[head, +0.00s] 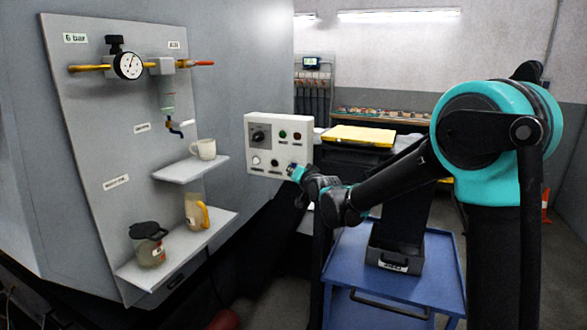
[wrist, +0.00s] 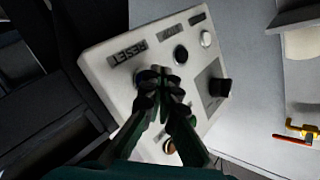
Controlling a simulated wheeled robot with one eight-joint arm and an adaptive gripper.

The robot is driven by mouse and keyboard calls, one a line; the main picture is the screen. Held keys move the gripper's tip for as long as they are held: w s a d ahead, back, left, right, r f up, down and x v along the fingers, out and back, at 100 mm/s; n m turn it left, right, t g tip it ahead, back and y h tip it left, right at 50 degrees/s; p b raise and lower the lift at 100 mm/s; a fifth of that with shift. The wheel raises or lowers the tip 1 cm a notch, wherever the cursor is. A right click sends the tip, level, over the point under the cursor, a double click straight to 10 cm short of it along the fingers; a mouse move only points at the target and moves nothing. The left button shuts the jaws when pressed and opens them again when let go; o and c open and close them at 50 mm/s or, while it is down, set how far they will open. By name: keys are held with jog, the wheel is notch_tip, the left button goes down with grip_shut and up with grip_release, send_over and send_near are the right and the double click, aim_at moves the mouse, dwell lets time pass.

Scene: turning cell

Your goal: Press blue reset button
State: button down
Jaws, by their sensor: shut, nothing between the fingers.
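The white control panel (head: 278,122) hangs beside the grey cabinet in the head view, and its tilted face fills the middle of the wrist view (wrist: 110,75). The RESET label (wrist: 128,50) reads upside down there. My gripper (wrist: 160,76) is shut and empty, its fingertips at the panel face just beside that label. In the head view my gripper (head: 297,174) is at the panel's lower right corner. I cannot tell whether the fingertips touch the button.
Beside the fingers are a black button (wrist: 180,54), a white button (wrist: 206,39) and a black rotary knob (wrist: 219,87). Left of the panel, shelves carry a white mug (head: 203,149), a yellow-handled jug (head: 196,213) and a dark-lidded jar (head: 149,246). A blue cart (head: 390,290) stands below my arm.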

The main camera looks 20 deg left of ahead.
jog(key=shift+s, duration=0.35)
jog(key=s, duration=0.4)
jog(key=shift+s+a, duration=0.2)
jog(key=shift+s, duration=0.15)
dwell(0.7)
jog(key=s+d+f+g+h, duration=0.1)
jog(key=d+f+h, duration=0.25)
jog(key=d, duration=0.75)
jog(key=s+d+f+m+h, duration=0.15)
jog(key=d+f, duration=0.25)
jog(key=d, duration=0.7)
jog(key=s+d+f+g+h, duration=0.1)
jog(key=d+f+h, duration=0.25)
jog(key=d, duration=0.75)
jog(key=s+d+f+g, duration=0.2)
jog(key=s+d+f, duration=0.2)
jog(key=s+d, duration=0.2)
jog(key=s+d+f+g+h, duration=0.1)
jog(key=s+d+f, duration=0.3)
jog(key=s, duration=0.5)
jog(key=s+d+f+g+h, duration=0.1)
jog(key=s+d+f+g, duration=0.2)
jog(key=s+d, duration=0.4)
jog(key=shift+s+d+f+n, duration=0.35)
jog(key=shift+d+f, duration=0.05)
jog(key=shift+f, duration=0.45)
jog(key=c, duration=2.3)
grip_release()
